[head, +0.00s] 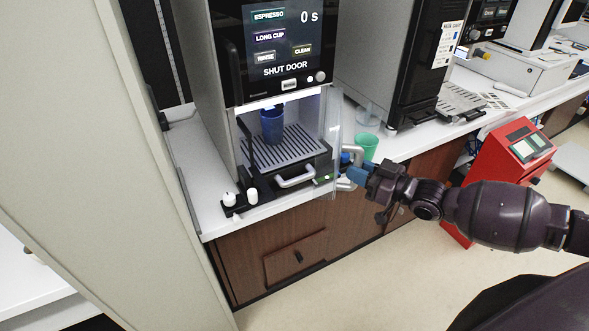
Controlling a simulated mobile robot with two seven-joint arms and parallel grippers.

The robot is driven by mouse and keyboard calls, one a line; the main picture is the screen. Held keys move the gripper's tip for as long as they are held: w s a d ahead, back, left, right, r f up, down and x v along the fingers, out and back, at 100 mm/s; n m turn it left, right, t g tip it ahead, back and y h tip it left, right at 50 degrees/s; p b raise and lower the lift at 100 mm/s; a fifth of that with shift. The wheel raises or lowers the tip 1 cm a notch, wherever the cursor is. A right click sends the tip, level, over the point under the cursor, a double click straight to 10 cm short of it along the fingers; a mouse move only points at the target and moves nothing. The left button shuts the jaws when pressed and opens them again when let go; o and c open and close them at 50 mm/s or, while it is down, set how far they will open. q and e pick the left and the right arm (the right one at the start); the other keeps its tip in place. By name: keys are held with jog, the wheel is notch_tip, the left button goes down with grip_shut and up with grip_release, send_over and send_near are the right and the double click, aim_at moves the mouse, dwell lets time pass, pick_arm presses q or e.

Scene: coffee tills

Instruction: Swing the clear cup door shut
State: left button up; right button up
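The clear cup door (334,135) stands swung open at the right side of the coffee machine's lit cup bay, seen nearly edge-on. A pale curved handle (352,155) is on its right side. A blue cup (271,124) stands in the bay above the slatted drip tray (284,149). The machine's screen (283,40) reads "SHUT DOOR" and "0 s". My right gripper (348,172) is at the door's handle, with its blue fingers beside the lower part. Whether the fingers are closed on the handle cannot be made out. My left gripper is not in view.
A green cup (367,146) stands on the white counter just behind my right gripper. A second dark machine (405,60) is to the right. A red till stand (510,165) is on the floor at right. A pale panel (110,130) rises at left.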

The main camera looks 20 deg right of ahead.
aim_at(318, 173)
jog(key=shift+w+a+r+p, duration=0.2)
jog(key=shift+a+p, duration=0.15)
jog(key=shift+a, duration=0.45)
grip_shut()
jog(key=shift+w+a+p, duration=0.2)
jog(key=shift+a+p, duration=0.1)
jog(key=shift+a, duration=0.4)
jog(key=shift+w+a+p, duration=0.2)
jog(key=shift+a+p, duration=0.05)
jog(key=shift+a, duration=0.4)
jog(key=shift+w+a+p, duration=0.2)
jog(key=shift+a+p, duration=0.1)
jog(key=shift+a, duration=0.4)
jog(key=shift+w+a+f, duration=0.1)
jog(key=shift+a, duration=0.1)
jog(key=shift+w+a+p, duration=0.25)
jog(key=shift+w+a, duration=0.25)
jog(key=shift+a, duration=0.4)
jog(key=shift+w+a+p, duration=0.2)
jog(key=shift+w+a, duration=0.25)
jog(key=shift+a, duration=0.4)
jog(key=shift+w+a, duration=0.55)
jog(key=shift+a, duration=0.35)
